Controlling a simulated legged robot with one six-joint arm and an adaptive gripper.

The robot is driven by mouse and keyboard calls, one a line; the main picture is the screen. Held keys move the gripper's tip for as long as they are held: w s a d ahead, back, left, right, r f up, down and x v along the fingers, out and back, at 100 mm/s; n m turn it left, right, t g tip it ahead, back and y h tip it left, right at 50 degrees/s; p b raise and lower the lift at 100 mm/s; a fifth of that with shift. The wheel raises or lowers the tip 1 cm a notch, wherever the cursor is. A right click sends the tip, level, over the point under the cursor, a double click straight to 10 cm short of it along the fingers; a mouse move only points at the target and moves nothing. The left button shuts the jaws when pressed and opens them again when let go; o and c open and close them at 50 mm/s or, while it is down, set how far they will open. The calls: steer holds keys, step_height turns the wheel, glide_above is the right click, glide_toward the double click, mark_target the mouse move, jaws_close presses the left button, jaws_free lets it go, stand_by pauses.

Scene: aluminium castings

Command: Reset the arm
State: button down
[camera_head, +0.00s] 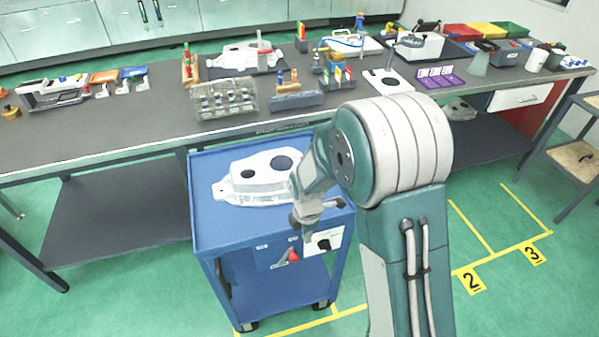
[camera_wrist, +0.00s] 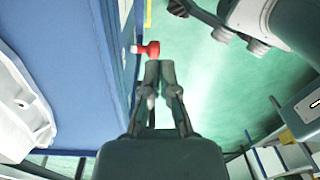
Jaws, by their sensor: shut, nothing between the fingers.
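My arm rises in front of the camera in the head view and bends down toward the front of a blue cart. My gripper (camera_wrist: 160,68) is shut and empty, its two fingers close together in the wrist view. In the head view it is small and partly hidden by my own wrist, near the cart's right front edge. A pale aluminium casting (camera_head: 255,190) with dark round openings lies on the cart top, left of my gripper. Part of it also shows at the left of the wrist view (camera_wrist: 22,108).
The blue cart (camera_head: 213,226) has a red knob (camera_head: 291,256) on its front, seen just beyond my fingertips in the wrist view (camera_wrist: 151,49). Behind it stands a long grey workbench (camera_head: 130,128) with racks, tools and bins. A stool (camera_head: 575,155) is at right. Green floor is open at lower left.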

steer(key=s+d+r+m+t, duration=0.1)
steer(key=s+d+r+m, duration=0.3)
steer(key=r, duration=0.5)
steer(key=s+d+r+m+t, duration=0.1)
steer(key=s+r+m+t, duration=0.1)
steer(key=r+m, duration=0.55)
steer(key=s+d+r+m+t, duration=0.3)
steer(key=s+d+r+m, duration=0.2)
steer(key=s+r+m, duration=0.5)
steer(key=s+r, duration=0.1)
steer(key=s, duration=0.2)
steer(key=shift+s+m, duration=0.15)
steer(key=shift+m, duration=0.2)
